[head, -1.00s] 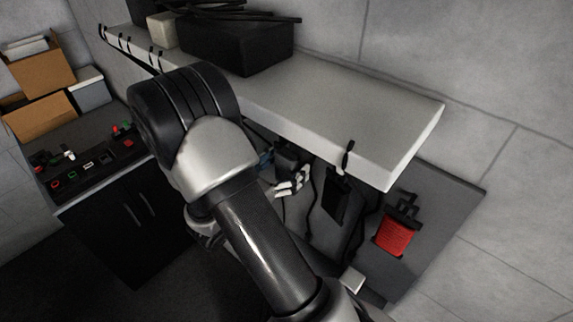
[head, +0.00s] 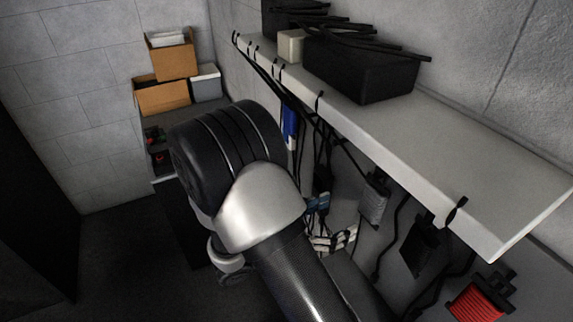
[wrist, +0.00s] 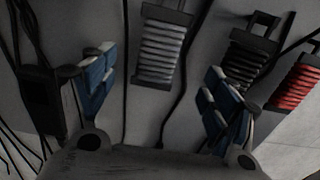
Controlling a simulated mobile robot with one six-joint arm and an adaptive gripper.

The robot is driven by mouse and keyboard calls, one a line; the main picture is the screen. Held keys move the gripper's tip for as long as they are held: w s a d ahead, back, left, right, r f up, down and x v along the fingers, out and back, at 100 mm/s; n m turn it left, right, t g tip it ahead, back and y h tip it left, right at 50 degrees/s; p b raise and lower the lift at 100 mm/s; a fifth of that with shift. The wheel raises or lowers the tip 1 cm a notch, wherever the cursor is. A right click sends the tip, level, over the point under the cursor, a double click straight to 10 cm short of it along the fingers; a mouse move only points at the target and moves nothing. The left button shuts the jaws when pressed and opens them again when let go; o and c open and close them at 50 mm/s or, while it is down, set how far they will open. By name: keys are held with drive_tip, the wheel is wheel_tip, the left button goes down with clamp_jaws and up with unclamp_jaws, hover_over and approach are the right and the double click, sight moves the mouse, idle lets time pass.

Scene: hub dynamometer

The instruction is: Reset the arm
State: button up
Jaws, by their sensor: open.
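My gripper (wrist: 160,95) shows in the wrist view with its two blue-padded fingers wide apart, one at the left and one at the right. It is open, and nothing is held between the fingers. They point toward a grey panel with hanging cables and spools. In the head view my arm fills the lower middle and hides much of what is behind it.
A pale shelf (head: 430,140) runs along the right wall, carrying a black bin (head: 360,72). Below it hang cables, a red spool (head: 476,302) and a grey-wound spool (wrist: 163,52). Cardboard boxes (head: 162,96) stand at the back. Dark floor lies open at left.

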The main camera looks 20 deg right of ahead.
drive_tip(key=s+a+f+m+g+y+b, duration=0.1)
drive_tip(key=s+f+m+g+y+b, duration=0.1)
drive_tip(key=s+m+g+y+b, duration=0.3)
drive_tip(key=s+a+f+m+y+b, duration=0.1)
drive_tip(key=s+f+m+y+b, duration=0.1)
drive_tip(key=s+m+y+b, duration=0.35)
drive_tip(key=s+a+f+m+t+y+b, duration=0.1)
drive_tip(key=a+m+t+y+b, duration=0.2)
drive_tip(key=a, duration=0.3)
drive_tip(key=s+a+f+m+t+y+b, duration=0.2)
drive_tip(key=a+m+t+y+b, duration=0.2)
drive_tip(key=a+m+t, duration=0.1)
drive_tip(key=shift+s+a, duration=0.25)
drive_tip(key=shift+a, duration=0.45)
